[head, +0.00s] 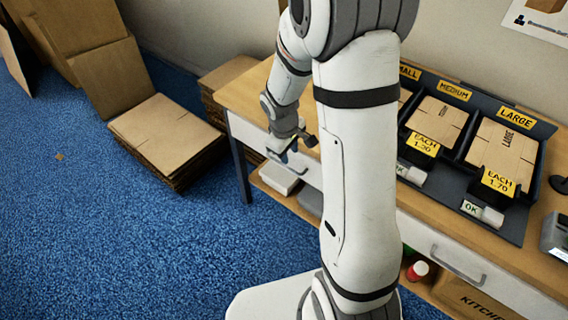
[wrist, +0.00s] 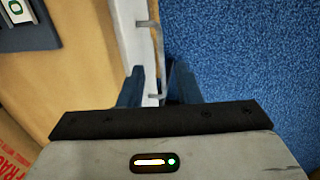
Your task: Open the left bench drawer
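The left bench drawer (head: 249,134) has a white front below the wooden top, partly hidden by my arm. It looks flush with the bench, but my arm hides too much to be sure. My gripper (head: 290,154) is at this front. In the wrist view, the drawer front (wrist: 131,40) is a pale strip with a grey bar handle (wrist: 156,42) along it. My gripper (wrist: 157,86) is open there, its two dark blue fingers apart. The near end of the handle lies between them. I cannot tell whether either finger touches it.
The wooden bench (head: 243,96) carries a dark carton rack (head: 455,190). The right drawer (head: 470,268) looks shut. Flat cartons (head: 168,135) are stacked on the floor at left. The blue carpet (head: 150,250) before the left drawer is clear.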

